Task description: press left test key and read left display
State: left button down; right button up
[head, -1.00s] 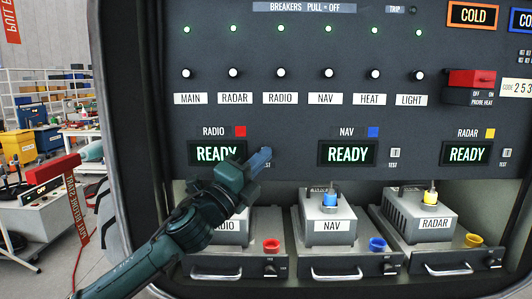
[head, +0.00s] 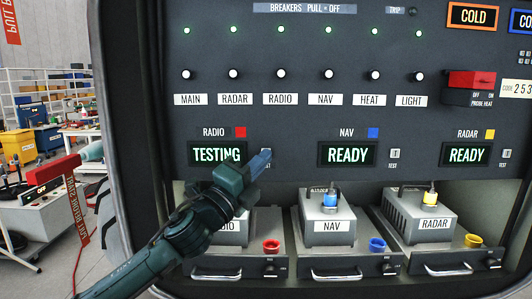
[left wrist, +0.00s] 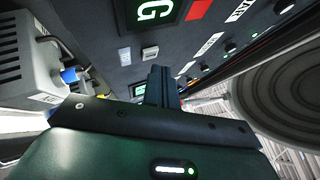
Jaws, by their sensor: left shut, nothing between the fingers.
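The left display (head: 217,154), under the RADIO label and a red square, reads "TESTING" in green. The left test key (head: 267,153) is just right of it, mostly hidden behind my left gripper (head: 261,160). This gripper is shut and empty, with its tip at the key in the head view. In the left wrist view the key (left wrist: 150,52) shows as a small light square just beyond the shut fingers (left wrist: 159,82). I cannot tell whether they touch it. The display's last letter, G (left wrist: 153,12), shows there. My right gripper is not in view.
The NAV display (head: 347,154) and RADAR display (head: 467,154) read "READY", each with a test key at its right. Breaker knobs run above. Below stand the NAV unit (head: 327,226) and RADAR unit (head: 433,224). A red-covered switch (head: 471,78) is at right.

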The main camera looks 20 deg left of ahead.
pick_arm(q)
jog(key=shift+s, duration=0.1)
jog(key=s, duration=0.1)
jog(key=s+d, duration=0.1)
jog(key=s, duration=0.2)
jog(key=shift+s+d+p, duration=0.25)
jog(key=shift+s+p, duration=0.1)
jog(key=shift+s, duration=0.05)
jog(key=shift+f, duration=0.1)
jog(key=s+d+f+n+g+y, duration=0.1)
jog(key=s+f+n+g+y, duration=0.15)
jog(key=f+n, duration=0.7)
jog(key=s+d+f+n+g+y, duration=0.1)
jog(key=s+f+n+g, duration=0.15)
jog(key=f, duration=1.45)
jog(key=s+f+n+g+y+p, duration=0.1)
jog(key=s+f+n+g, duration=0.4)
jog(key=s+f+n, duration=0.6)
jog(key=s+f+y, duration=0.1)
jog(key=s+f, duration=0.6)
jog(key=f, duration=0.1)
jog(key=shift+s+f, duration=0.2)
jog(key=shift+f, duration=0.15)
jog(key=shift+d+y, duration=0.1)
jog(key=shift+y, duration=0.15)
dwell(1.9)
